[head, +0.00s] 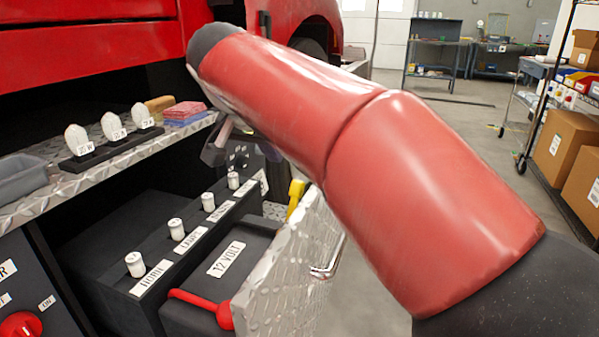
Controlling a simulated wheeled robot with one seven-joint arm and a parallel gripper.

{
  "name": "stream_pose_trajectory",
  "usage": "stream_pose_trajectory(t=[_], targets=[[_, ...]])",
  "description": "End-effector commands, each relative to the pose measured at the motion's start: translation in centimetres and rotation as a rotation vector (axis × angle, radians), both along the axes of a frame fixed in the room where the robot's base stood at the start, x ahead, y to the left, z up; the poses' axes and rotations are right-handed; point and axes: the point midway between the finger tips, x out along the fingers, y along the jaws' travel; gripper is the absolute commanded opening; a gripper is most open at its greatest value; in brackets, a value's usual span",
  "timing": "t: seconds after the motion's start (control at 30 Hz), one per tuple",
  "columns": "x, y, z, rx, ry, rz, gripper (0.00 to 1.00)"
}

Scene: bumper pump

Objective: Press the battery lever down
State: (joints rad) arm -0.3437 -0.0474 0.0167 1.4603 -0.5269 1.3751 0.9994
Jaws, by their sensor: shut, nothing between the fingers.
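A black box labelled "12 VOLT" (222,252) sits low in the open compartment, behind a diamond-plate door. A red lever (198,301) with a rounded end lies low along the near side of this box, roughly level. My red arm crosses the picture from the lower right to the upper middle. My gripper (214,151) shows only in part beyond the arm, near the diamond-plate shelf. It is shut and empty, well above and behind the red lever, not touching it. Much of the gripper is hidden by the arm.
A row of white-capped switches (177,229) with labels stands left of the battery box. The diamond-plate shelf (95,178) above holds white bulbs and sponges. The open diamond-plate door (285,275) stands close on the right. A yellow part (295,196) shows behind it.

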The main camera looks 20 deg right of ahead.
Motion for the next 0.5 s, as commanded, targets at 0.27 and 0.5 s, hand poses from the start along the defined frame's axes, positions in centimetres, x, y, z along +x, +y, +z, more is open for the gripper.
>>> stream_pose_trajectory(t=[0.27, 0.5], targets=[[0.0, 0.0, 0.0, 0.000, 0.000, 0.000, 0.00], [1.0, -0.8, -2.0, -0.001, 0.005, -0.002, 0.00]])
